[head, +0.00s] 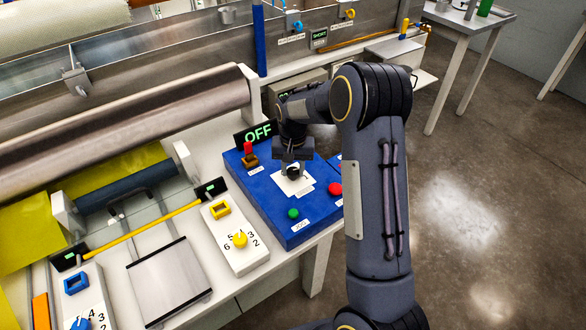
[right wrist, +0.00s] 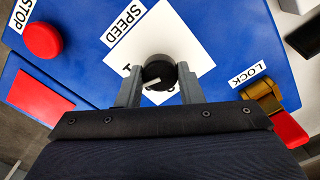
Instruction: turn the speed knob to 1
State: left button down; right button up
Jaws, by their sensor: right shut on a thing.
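The speed knob (right wrist: 158,74) is black and round with a white pointer line, on a white plate (right wrist: 185,45) by a SPEED label (right wrist: 123,25). My right gripper (right wrist: 158,84) is shut on the knob, one finger on each side. In the right wrist view the pointer line slants toward the lower left; the scale marks are mostly hidden by the gripper. In the head view my right gripper (head: 293,165) reaches down onto the white plate of the blue control box (head: 259,193). My left gripper is not in view.
Around the knob are a red stop button (right wrist: 42,40), a red-handled lock switch (right wrist: 268,100) and a green button (head: 293,213). An OFF display (head: 258,134) stands behind the box. A yellow knob (head: 240,239) is on a white panel to the left.

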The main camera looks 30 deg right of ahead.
aim_at(293, 170)
jog(key=shift+m, duration=0.9)
jog(key=o, duration=1)
jog(key=shift+c, duration=0.2)
jog(key=shift+r, duration=0.1)
notch_tip(293, 170, up, 7)
jog(key=shift+r, duration=0.3)
